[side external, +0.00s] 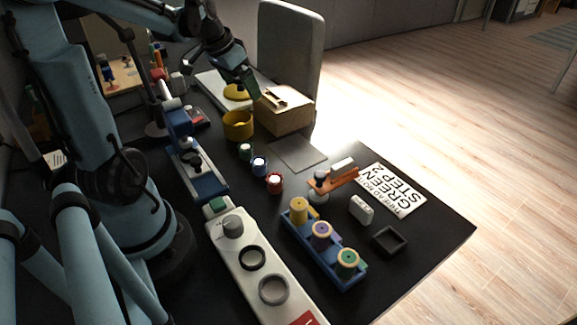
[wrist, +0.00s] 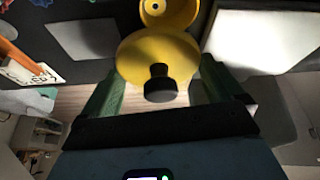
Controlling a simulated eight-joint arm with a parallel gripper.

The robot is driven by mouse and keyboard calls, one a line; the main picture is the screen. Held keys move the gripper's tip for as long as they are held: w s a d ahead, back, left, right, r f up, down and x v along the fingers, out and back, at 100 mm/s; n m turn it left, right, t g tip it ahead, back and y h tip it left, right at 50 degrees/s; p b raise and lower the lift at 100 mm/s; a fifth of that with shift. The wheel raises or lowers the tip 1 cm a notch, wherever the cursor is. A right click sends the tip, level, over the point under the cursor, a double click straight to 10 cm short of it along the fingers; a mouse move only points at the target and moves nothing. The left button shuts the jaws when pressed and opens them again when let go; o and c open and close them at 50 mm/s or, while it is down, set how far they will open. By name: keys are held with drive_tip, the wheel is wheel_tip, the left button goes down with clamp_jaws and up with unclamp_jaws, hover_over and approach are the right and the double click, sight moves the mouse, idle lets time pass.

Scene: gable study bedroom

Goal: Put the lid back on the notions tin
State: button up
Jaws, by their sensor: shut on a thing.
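The yellow lid (side external: 237,92) is a round disc with a black knob, which shows in the wrist view (wrist: 158,50). My gripper (side external: 241,86) is shut on the lid, with its green fingers at either side of the rim in the wrist view (wrist: 160,72). The open yellow notions tin (side external: 238,126) stands upright on the black table, nearer the side camera than the lid. In the wrist view the tin (wrist: 168,10) shows partly at the top edge, just beyond the lid. The lid is apart from the tin's mouth in the side view.
A wooden box (side external: 285,110) stands right of the tin. Several small spools (side external: 260,166) stand in front of it, beside a flat grey sheet (side external: 298,154). A blue and white sewing machine (side external: 196,165) is to the left. A blue spool rack (side external: 322,247) is nearer the front.

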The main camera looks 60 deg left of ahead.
drive_tip(key=shift+s+a+f, duration=0.1)
drive_tip(key=shift+s+a, duration=0.2)
drive_tip(key=shift+a, duration=0.25)
drive_tip(key=shift+s+a, duration=0.25)
drive_tip(key=shift+a, duration=0.25)
drive_tip(key=shift+f, duration=3.1)
drive_tip(key=shift+f, duration=0.15)
drive_tip(key=o, duration=0.7)
drive_tip(key=shift+r, duration=3.5)
drive_tip(key=shift+c, duration=0.3)
clamp_jaws()
